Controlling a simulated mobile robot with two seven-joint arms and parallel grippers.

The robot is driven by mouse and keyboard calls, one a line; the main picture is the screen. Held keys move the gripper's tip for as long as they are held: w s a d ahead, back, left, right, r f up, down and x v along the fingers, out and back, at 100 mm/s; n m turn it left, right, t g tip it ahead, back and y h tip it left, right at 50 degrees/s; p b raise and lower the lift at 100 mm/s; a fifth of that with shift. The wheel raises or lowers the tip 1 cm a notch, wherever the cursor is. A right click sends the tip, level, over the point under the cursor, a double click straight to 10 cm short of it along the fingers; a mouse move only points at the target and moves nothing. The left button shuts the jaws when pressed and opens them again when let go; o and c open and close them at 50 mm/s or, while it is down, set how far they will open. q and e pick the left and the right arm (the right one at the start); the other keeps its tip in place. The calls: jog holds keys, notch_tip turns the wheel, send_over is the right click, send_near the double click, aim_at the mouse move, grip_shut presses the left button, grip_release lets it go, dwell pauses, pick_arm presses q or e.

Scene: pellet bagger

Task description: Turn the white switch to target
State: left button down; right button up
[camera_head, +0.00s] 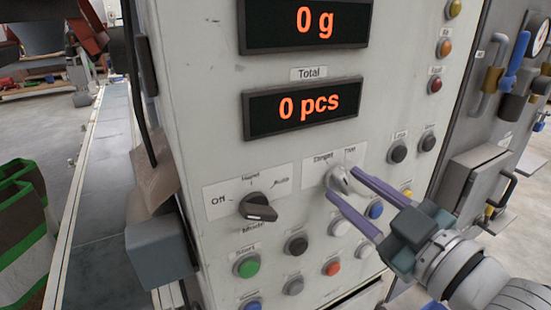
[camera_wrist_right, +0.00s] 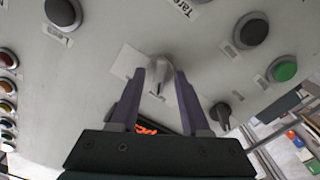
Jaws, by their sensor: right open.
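The white switch (camera_head: 340,178) is a small rotary knob on the light grey panel, below labels that seem to read "Target" and "Tare". My right gripper (camera_head: 341,181) has its two purple fingers apart, with the tips on either side of the knob. In the right wrist view the knob (camera_wrist_right: 158,72) sits between the fingertips of the gripper (camera_wrist_right: 159,75). A narrow gap seems to show on each side; I cannot tell whether a finger touches it. Its exact pointing direction is unclear. My left gripper is not in view.
A black mode switch (camera_head: 258,207) sits to the left on the panel. Several push buttons, such as a green one (camera_head: 246,265) and a blue one (camera_head: 376,210), lie below and close to the fingers. A display (camera_head: 305,107) reading "0 pcs" is above.

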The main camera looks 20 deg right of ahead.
jog(key=s, duration=0.9)
jog(key=shift+s+d+b, duration=0.3)
jog(key=shift+s+d, duration=0.1)
jog(key=s+a+f+m+g+h+p, duration=0.1)
jog(key=s+a+f+m+g+p, duration=0.15)
jog(key=s+a+m+g, duration=0.65)
notch_tip(320, 180, up, 38)
jog(key=s+d+n+g+p, duration=0.1)
jog(key=n+g+p, duration=0.3)
jog(key=p, duration=3.3)
jog(key=shift+s+d+f+g+p, duration=0.25)
jog(key=shift+s+d+g+p, duration=0.15)
jog(key=shift+g, duration=0.3)
